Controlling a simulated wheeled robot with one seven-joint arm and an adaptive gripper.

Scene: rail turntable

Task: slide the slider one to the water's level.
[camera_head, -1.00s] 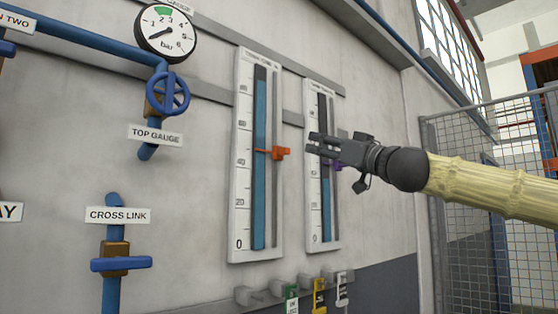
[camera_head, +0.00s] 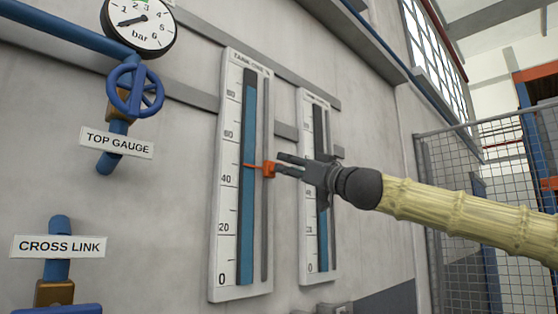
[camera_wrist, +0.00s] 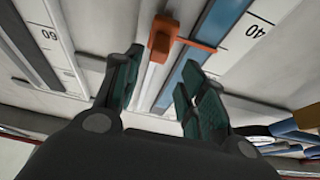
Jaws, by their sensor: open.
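The tank one gauge (camera_head: 228,150) is a tall white scale on the wall. Its blue water column (camera_head: 247,200) rises to slightly above the 80 mark, with a dark stretch above. Slider one (camera_head: 269,169) is an orange block on the grey rail, its pointer between 40 and 60, well below the water's top. It also shows in the wrist view (camera_wrist: 163,38). My gripper (camera_head: 279,165) is open at the slider, coming from the right. In the wrist view my fingers (camera_wrist: 160,72) are spread to either side of the slider's line; contact cannot be told.
A second gauge (camera_head: 306,190) stands close to the right, partly behind my gripper. A blue valve wheel (camera_head: 135,90) and round pressure dial (camera_head: 138,22) are at left. A mesh fence (camera_head: 460,190) stands at right.

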